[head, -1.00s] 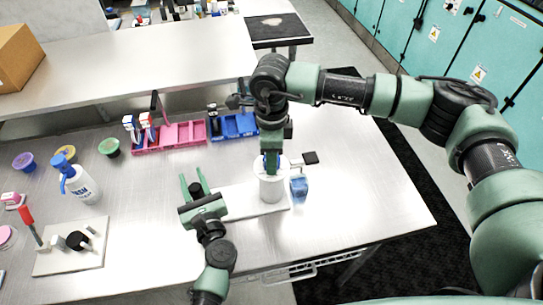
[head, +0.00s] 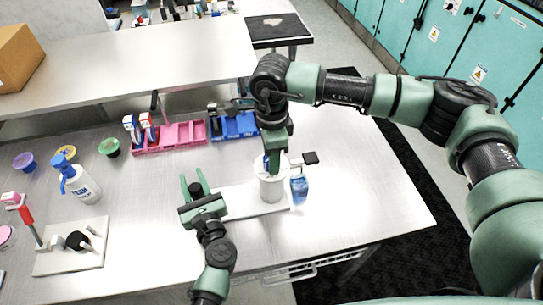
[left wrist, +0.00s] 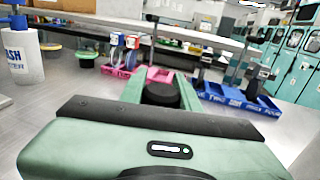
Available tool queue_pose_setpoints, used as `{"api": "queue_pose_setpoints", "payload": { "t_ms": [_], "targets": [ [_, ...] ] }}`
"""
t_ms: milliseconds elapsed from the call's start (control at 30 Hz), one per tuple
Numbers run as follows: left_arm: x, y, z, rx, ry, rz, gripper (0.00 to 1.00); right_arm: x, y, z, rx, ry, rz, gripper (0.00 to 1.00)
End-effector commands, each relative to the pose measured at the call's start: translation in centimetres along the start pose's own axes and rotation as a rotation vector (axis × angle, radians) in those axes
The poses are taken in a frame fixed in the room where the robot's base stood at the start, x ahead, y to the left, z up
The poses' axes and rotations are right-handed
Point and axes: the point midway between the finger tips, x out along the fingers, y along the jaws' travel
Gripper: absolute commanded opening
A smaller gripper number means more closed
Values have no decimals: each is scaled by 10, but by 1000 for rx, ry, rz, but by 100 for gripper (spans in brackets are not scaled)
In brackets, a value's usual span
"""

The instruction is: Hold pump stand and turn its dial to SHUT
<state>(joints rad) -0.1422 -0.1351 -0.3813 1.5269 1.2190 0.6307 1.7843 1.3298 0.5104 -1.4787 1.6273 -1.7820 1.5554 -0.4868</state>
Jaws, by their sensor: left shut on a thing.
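The stand I take as the pump stand has a white base plate (head: 240,201) near the front middle of the table, with a pale grey cylinder (head: 271,189) upright at its right end. My left gripper (head: 194,184) is shut on a black round grip (head: 198,190) at the left of the plate; the grip (left wrist: 160,94) also shows between its fingers in the left wrist view. My right gripper (head: 273,163) points down at the cylinder's top, by a small blue part (head: 266,162). Its fingers largely hide the top, so the dial's setting and the finger gap are unclear.
A blue object (head: 299,188) stands close right of the cylinder. A black block (head: 311,158) is behind it. Pink (head: 183,134) and blue (head: 233,126) bins lie behind. A white bottle (head: 82,186) and another stand (head: 70,259) are at left. The table's right front is clear.

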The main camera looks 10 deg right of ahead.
Motion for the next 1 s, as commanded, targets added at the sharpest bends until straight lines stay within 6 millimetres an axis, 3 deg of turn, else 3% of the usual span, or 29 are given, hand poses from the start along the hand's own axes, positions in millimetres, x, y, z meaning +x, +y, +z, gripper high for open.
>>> {"api": "queue_pose_setpoints", "payload": {
  "t_ms": [33, 100, 467, 567, 1000],
  "targets": [
    [0, 0, -1, 2, 1, 0, 0, -1, 0, 0, -2, -1, -1, 48],
    [0, 0, -1, 2, 1, 0, 0, -1, 0, 0, -2, -1, -1, 59],
    [0, 0, 0, 1, 1, 0, 0, -5, 0, 0, 0, -1, -1, 59],
    [0, 0, 0, 1, 1, 0, 0, -17, -1, 0, 0, 0, -3, 59],
    [0, 0, 0, 0, 0, 0, 0, -103, -1, 0, 0, -1, -3, 59]
  ]
}}
